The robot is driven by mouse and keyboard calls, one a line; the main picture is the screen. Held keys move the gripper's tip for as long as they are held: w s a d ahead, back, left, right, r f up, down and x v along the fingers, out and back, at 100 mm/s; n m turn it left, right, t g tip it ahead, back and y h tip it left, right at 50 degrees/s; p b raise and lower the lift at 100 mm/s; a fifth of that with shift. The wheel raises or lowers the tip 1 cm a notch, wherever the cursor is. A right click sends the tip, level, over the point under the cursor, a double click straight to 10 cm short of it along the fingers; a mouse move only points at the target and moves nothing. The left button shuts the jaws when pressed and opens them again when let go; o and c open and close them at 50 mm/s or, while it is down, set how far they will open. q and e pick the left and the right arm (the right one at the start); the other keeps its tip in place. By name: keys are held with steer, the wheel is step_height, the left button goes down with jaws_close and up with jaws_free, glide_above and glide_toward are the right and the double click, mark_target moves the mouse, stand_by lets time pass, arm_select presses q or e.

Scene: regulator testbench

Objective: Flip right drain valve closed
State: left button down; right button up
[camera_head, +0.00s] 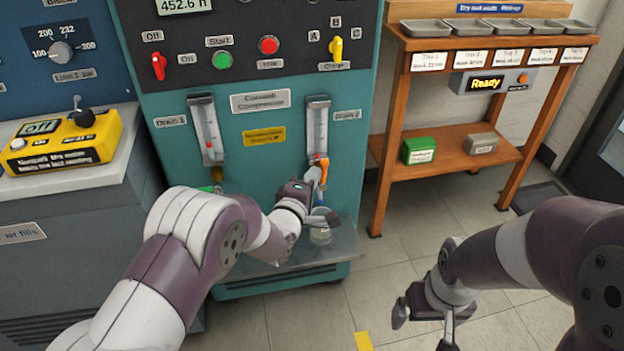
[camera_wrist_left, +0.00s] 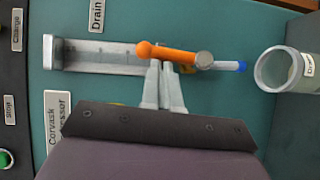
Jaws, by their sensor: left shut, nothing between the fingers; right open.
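The right drain valve has an orange lever (camera_head: 321,163) below the right sight gauge (camera_head: 317,125) on the teal compressor panel. In the left wrist view the lever (camera_wrist_left: 168,53) lies along the gauge's length, its round end toward the gauge and its other end at a metal pivot (camera_wrist_left: 204,60). A blue-tipped outlet (camera_wrist_left: 238,66) is beyond the pivot. My left gripper (camera_head: 312,182) is shut and empty. Its fingertips (camera_wrist_left: 160,68) are right by the lever; I cannot tell whether they touch. My right gripper (camera_head: 424,326) is open and empty, low at right, away from the panel.
A clear jar (camera_head: 320,234) stands under the valve outlet on a metal shelf (camera_head: 342,246). The left sight gauge (camera_head: 207,130) is on the same panel, its lower part near my left arm. A wooden bench (camera_head: 388,140) stands at right. Floor between is free.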

arm_select(q)
steer(key=shift+d+r+m+p, duration=0.15)
steer(key=shift+m+p, duration=0.15)
steer(key=shift+p, duration=0.15)
steer(key=shift+d+p, duration=0.1)
steer(key=shift+p, duration=0.2)
steer(key=w+d+f+m+g+y+p, duration=0.2)
steer(key=d+m+g+y+p, duration=0.2)
steer(key=p, duration=1.2)
steer(key=shift+d+m+g+y, duration=0.4)
steer(key=shift+d+m+y, duration=0.7)
steer(key=shift+d+m, duration=0.75)
steer(key=shift+a+f, duration=0.2)
